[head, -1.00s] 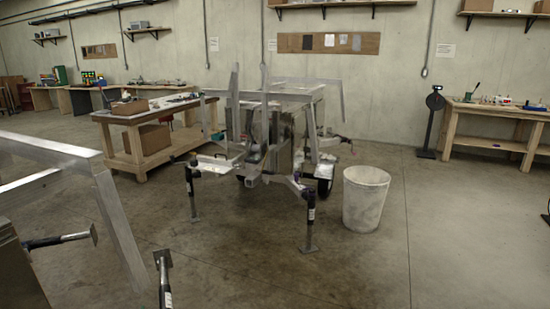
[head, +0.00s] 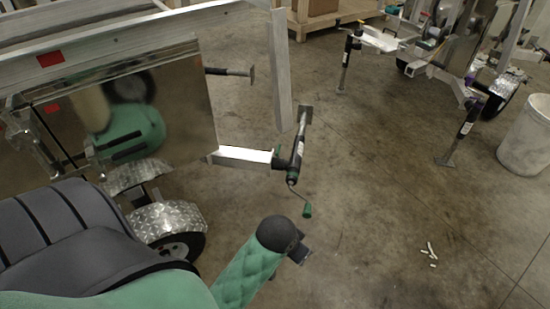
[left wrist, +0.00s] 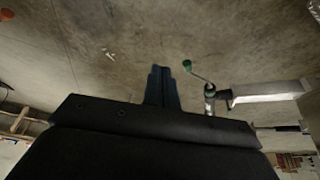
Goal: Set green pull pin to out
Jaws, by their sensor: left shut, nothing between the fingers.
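A small green piece (head: 277,151), likely the green pull pin, shows where the jack meets the trailer's side bar (head: 246,156). Its in or out position is too small to tell. The black swivel jack (head: 298,150) carries a crank with a green handle (head: 307,211). In the left wrist view the green handle (left wrist: 187,64) and the jack (left wrist: 210,98) are right of the fingers. My left gripper (head: 303,252) is shut and empty, below the crank in the head view and apart from it. Its fingers (left wrist: 161,72) are together in the left wrist view. My right gripper is not in view.
The near trailer has a shiny panel (head: 185,100), a wheel (head: 182,247) and a tread-plate fender (head: 172,219). A second trailer with jacks (head: 466,131) and a white bin (head: 527,138) stand at the right. Several pale bits (head: 430,253) lie on otherwise open floor.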

